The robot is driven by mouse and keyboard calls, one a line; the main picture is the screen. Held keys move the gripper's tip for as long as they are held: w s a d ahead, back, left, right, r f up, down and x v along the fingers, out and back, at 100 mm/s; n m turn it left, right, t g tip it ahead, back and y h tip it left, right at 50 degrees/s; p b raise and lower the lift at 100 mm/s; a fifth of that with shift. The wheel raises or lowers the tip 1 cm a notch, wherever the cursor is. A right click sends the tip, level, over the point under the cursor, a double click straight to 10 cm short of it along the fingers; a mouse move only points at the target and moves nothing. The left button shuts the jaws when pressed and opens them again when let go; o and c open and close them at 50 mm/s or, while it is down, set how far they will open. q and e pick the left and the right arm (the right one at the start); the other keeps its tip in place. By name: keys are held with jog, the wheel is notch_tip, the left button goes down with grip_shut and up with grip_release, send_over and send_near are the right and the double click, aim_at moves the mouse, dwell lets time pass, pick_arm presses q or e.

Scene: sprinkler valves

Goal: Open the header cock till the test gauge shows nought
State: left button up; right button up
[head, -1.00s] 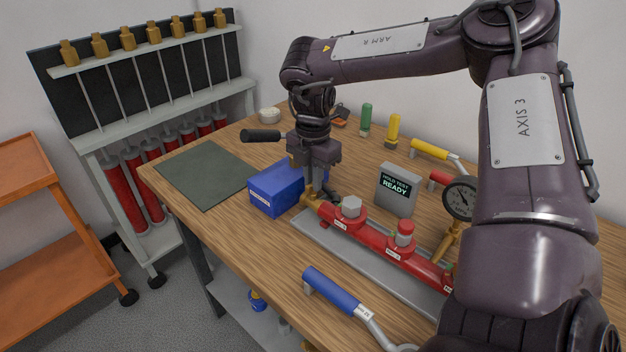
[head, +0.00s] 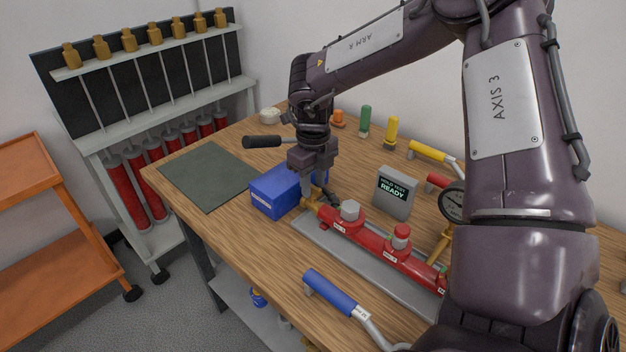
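The red header pipe (head: 375,245) lies on a grey tray (head: 345,261) on the bench, with hexagonal caps on top. A brass fitting (head: 311,203) is at its far left end; I cannot tell whether this is the cock. The test gauge (head: 453,204), dark-faced, stands at the right, partly hidden by my arm; its reading is too small to make out. My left gripper is not in view.
A blue box (head: 276,194) stands left of the gripper. A black-handled rod (head: 263,142) shows beside my wrist. A grey display (head: 396,191) reads "READY". A blue-handled tool (head: 333,293) lies in front. The green mat (head: 207,176) is bare.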

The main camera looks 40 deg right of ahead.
aim_at(313, 185)
notch_tip(313, 185, up, 7)
jog(key=p, duration=0.4)
jog(key=shift+r+p, duration=0.1)
jog(key=shift+p, duration=0.25)
